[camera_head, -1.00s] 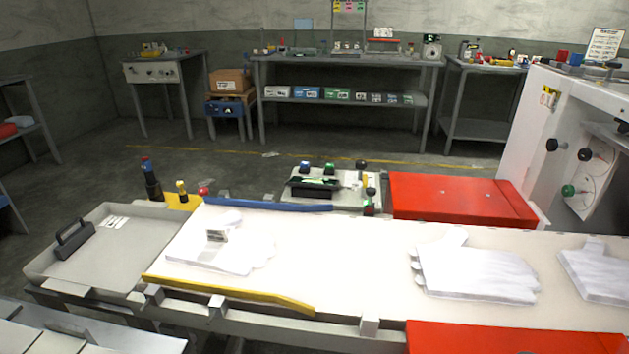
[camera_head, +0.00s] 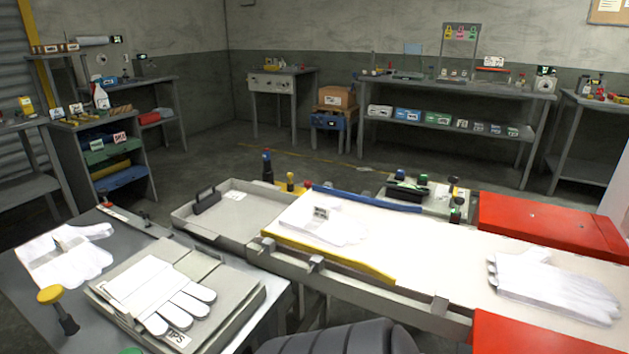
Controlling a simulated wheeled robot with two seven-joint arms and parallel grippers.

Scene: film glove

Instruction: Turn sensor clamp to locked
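Behind the white conveyor belt (camera_head: 400,243) stands a small pale control unit (camera_head: 440,202) with dark and green knobs and a black part on top. I cannot tell for certain which part is the sensor clamp, and no locked mark is readable. A blue bar (camera_head: 365,198) runs along the belt's back edge to the left of the unit. A dark bottle-like post (camera_head: 267,168) and a smaller yellow-topped post (camera_head: 290,181) stand at the belt's far left corner. Neither of my grippers shows in this view.
White gloves (camera_head: 550,285) lie on the belt, and another glove (camera_head: 325,222) lies farther left. Red covers (camera_head: 550,222) flank the belt at right. A grey tray (camera_head: 235,222) adjoins its left end. A table at front left holds a glove form (camera_head: 165,295) and a yellow-knobbed tool (camera_head: 55,305).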

